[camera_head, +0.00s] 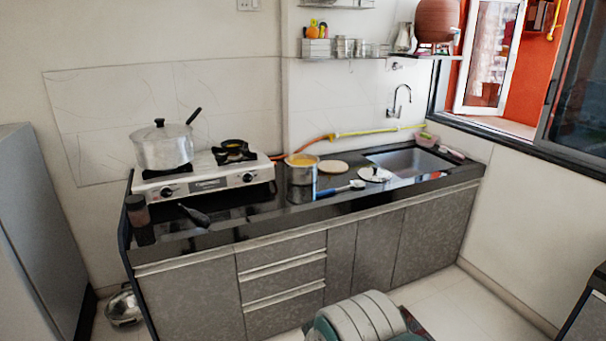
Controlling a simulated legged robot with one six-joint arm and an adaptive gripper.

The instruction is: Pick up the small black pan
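A small, dark, round pan-like thing (235,145) sits on the right burner of the white gas stove (220,183). Its inside looks yellowish, and its far side and any handle are hard to make out. A second black thing (195,216) with a dark handle-like shape lies on the black counter in front of the stove; I cannot tell just what it is. A large silver pot with a lid (162,147) stands on the left burner, and a black handle (194,115) sticks up behind its right side. My gripper is not in view.
The counter (280,217) also holds a dark jar (137,210), a steel pot with yellow contents (301,170), a blue-handled utensil (341,188) and a sink (410,163). A grey cabinet (35,220) stands at left. My own body shows at bottom centre. Floor at right is clear.

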